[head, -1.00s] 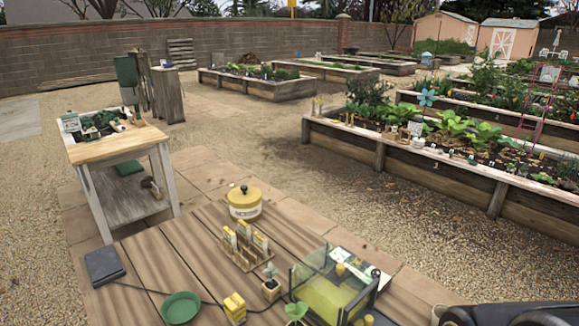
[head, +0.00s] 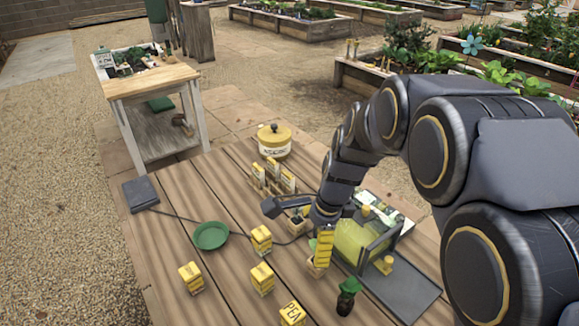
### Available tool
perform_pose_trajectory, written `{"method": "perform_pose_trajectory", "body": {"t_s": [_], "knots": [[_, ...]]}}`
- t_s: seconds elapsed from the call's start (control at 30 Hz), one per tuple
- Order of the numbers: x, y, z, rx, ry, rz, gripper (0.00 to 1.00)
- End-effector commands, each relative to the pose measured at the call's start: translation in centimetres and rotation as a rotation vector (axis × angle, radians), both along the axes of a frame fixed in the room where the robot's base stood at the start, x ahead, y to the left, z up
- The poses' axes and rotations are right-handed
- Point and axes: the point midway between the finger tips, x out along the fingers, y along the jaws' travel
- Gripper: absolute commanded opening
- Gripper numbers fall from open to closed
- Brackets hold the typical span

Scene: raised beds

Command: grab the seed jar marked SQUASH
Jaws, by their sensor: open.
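No label reading SQUASH is legible in the head view. A small dark jar with a green top (head: 348,297) stands near the table's front edge; its marking cannot be read. A yellow lidded canister with a black knob (head: 274,143) stands at the table's back; its label is too small to read. My gripper (head: 322,217) hangs over the middle of the table, partly hidden by my own arm. It is open, with nothing visibly held. The canister is behind it to the left, and the dark jar is in front of it, to the right.
A clear-sided box (head: 362,237) is close right of my gripper. A packet rack (head: 271,181) stands behind.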

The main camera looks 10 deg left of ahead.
Motion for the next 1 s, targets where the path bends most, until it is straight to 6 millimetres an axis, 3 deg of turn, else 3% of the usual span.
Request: {"method": "perform_pose_trajectory", "body": {"t_s": [0.2,0.4,0.6,1.0], "knots": [[6.9,5.9,-6.3,0.114,0.031,-0.459,0.78],[10.7,10.1,-11.5,0.217,0.068,-0.808,0.78],[12.0,11.9,-13.8,0.271,0.093,-0.969,0.78],[13.0,12.9,-16.7,0.278,0.092,-0.984,0.78]]}}
